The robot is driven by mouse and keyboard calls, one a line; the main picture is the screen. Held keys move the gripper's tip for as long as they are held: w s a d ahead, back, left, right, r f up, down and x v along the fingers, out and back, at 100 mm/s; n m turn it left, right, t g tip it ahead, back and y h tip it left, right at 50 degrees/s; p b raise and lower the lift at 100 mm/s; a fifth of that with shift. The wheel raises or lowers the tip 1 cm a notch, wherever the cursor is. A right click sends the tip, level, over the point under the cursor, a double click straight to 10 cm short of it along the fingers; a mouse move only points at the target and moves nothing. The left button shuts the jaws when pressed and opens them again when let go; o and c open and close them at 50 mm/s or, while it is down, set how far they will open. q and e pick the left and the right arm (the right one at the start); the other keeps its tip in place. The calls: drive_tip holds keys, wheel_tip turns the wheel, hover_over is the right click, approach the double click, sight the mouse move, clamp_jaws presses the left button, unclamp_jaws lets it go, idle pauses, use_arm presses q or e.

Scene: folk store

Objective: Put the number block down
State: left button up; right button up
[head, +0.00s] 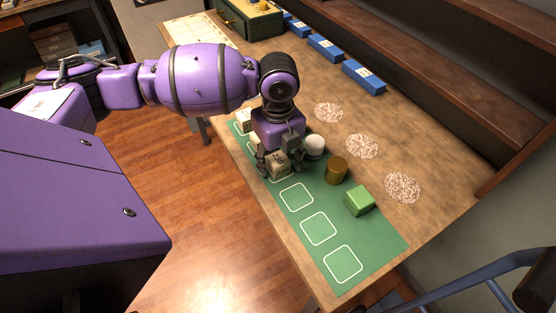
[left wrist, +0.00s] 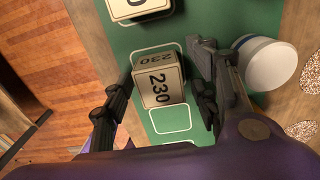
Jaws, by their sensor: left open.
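The number block (head: 279,164) is a cream cube marked 230, resting on the green mat (head: 316,257). In the left wrist view the number block (left wrist: 158,82) sits over a white outlined square, turned a little against it. My left gripper (head: 273,163) is above the block. Its fingers stand open on either side of it, with a gap on the left in the left wrist view (left wrist: 160,108); the right finger is close to the block, and I cannot tell if it touches. My right gripper is not in view.
Another number block (left wrist: 138,8) stands farther along the mat. A white cylinder (head: 314,146) is close beside my left gripper. A brown cylinder (head: 336,170) and a green block (head: 359,200) stand along the mat. Several outlined squares, such as this one (head: 318,228), are empty.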

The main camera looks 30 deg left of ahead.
sight(278, 159)
use_arm(q)
wheel_tip(278, 159, up, 12)
drive_tip(key=p, duration=0.1)
